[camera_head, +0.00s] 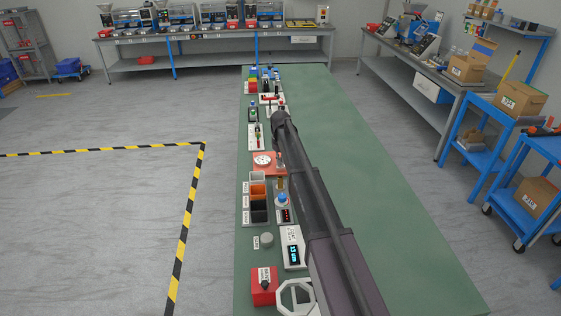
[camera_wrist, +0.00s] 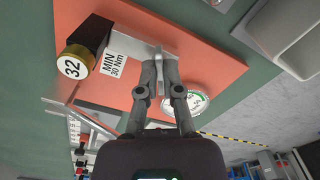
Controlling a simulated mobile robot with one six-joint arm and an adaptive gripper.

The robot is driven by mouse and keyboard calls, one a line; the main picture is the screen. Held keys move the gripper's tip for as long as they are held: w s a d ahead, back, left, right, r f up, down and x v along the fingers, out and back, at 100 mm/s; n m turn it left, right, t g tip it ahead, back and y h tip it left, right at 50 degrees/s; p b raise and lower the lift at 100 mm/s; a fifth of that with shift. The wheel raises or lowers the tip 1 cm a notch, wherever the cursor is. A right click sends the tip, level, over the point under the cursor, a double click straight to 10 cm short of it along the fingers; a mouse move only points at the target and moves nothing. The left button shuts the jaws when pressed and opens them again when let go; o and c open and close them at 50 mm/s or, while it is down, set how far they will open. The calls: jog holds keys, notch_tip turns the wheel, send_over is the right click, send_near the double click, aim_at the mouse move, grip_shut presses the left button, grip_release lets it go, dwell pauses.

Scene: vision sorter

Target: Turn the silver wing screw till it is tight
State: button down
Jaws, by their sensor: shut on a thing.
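My gripper (camera_wrist: 159,72) is shut on the silver wing screw (camera_wrist: 160,82) in the wrist view. The fingers stand on either side of its thin upright wing, and its lower part is hidden. The screw is on an orange-red plate (camera_wrist: 205,62), beside a flat silver metal piece (camera_wrist: 135,43). A white label (camera_wrist: 117,64) reading "MIN 30 Nm" is near it. A round dial (camera_wrist: 205,102) with a green band lies right of the fingers, partly covered by one; its reading is unclear. In the head view the plate (camera_head: 257,170) and dial (camera_head: 263,159) show left of my arm.
A dark block with a brass-rimmed knob marked 32 (camera_wrist: 73,63) stands left of the fingers. A grey bin (camera_wrist: 295,40) is at upper right. Other stations line the green bench's left edge, including colored bins (camera_head: 258,202) and a display box (camera_head: 292,248). The bench's right side (camera_head: 350,150) is clear.

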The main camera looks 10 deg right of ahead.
jog(key=m, duration=0.4)
jog(key=shift+m, duration=0.3)
jog(key=m, duration=0.5)
jog(key=shift+a, duration=0.1)
jog(key=c, duration=0.8)
grip_release()
